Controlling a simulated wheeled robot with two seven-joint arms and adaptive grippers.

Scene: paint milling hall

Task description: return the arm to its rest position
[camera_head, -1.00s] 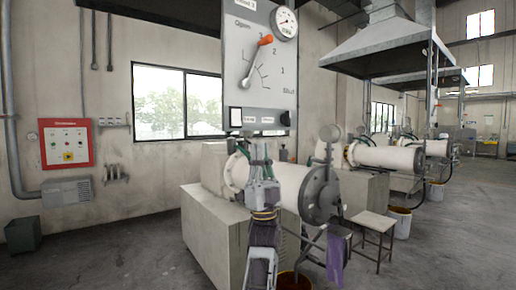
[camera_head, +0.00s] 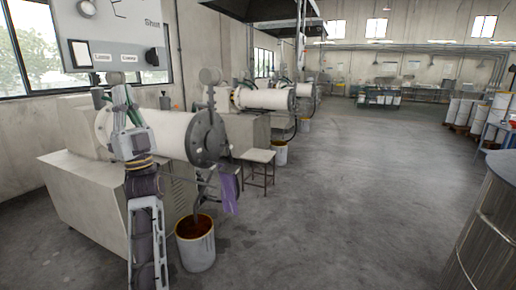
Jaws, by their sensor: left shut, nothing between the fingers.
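My left arm rises from the bottom left, and my left gripper (camera_head: 122,92) is at its top end, pointing away from me. It is shut and empty. In the picture it lies in front of the left end of a white mill cylinder (camera_head: 172,134), below the panel (camera_head: 112,35); I cannot tell how far apart they are. My right gripper is not in view.
A bucket of brown paint (camera_head: 196,250) stands on the floor under the mill's end. A purple cloth (camera_head: 229,192) hangs beside a stool (camera_head: 257,157). A large metal drum (camera_head: 490,225) stands at the right edge. The floor between is clear.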

